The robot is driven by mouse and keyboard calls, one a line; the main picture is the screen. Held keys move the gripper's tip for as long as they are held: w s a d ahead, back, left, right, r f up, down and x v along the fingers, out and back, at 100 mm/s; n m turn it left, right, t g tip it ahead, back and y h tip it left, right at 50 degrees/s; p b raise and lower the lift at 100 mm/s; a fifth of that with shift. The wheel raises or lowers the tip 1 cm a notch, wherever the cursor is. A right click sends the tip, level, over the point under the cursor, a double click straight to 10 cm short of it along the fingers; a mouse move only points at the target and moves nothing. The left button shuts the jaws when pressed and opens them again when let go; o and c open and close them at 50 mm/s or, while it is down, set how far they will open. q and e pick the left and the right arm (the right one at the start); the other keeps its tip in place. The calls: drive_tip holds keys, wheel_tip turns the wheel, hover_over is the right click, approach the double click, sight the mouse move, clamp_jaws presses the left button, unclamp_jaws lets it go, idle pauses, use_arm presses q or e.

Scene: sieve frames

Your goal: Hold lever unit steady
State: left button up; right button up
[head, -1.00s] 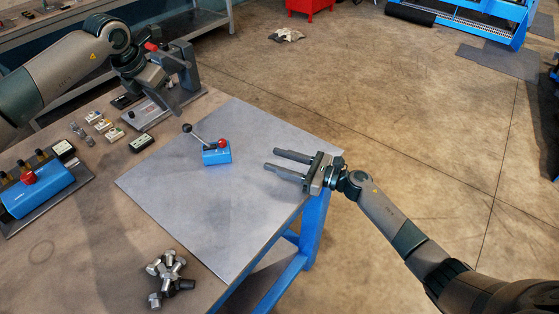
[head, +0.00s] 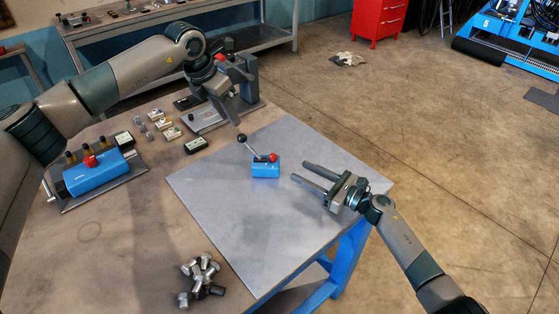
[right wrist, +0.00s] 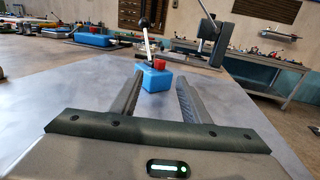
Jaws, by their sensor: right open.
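The lever unit (head: 265,169) is a small blue block with a red knob and a tilted metal lever ending in a black ball. It stands on the grey sheet on the table. It also shows in the right wrist view (right wrist: 156,80), ahead of the fingers and roughly between their lines. My right gripper (head: 308,172) is open and empty, to the right of the unit and apart from it, fingers pointing at it. My left gripper (head: 229,112) is above the far end of the table, behind and left of the unit; its fingers partly overlap in the picture.
A larger blue valve block (head: 92,177) with a red knob sits at the left. Several metal fittings (head: 203,277) lie at the near edge. Small boxes and a grey stand (head: 243,72) are at the back. The grey sheet (head: 240,225) is otherwise clear.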

sight(277, 159)
drive_tip(key=x, duration=1)
drive_tip(key=shift+a, duration=0.15)
clamp_jaws()
idle(2.6)
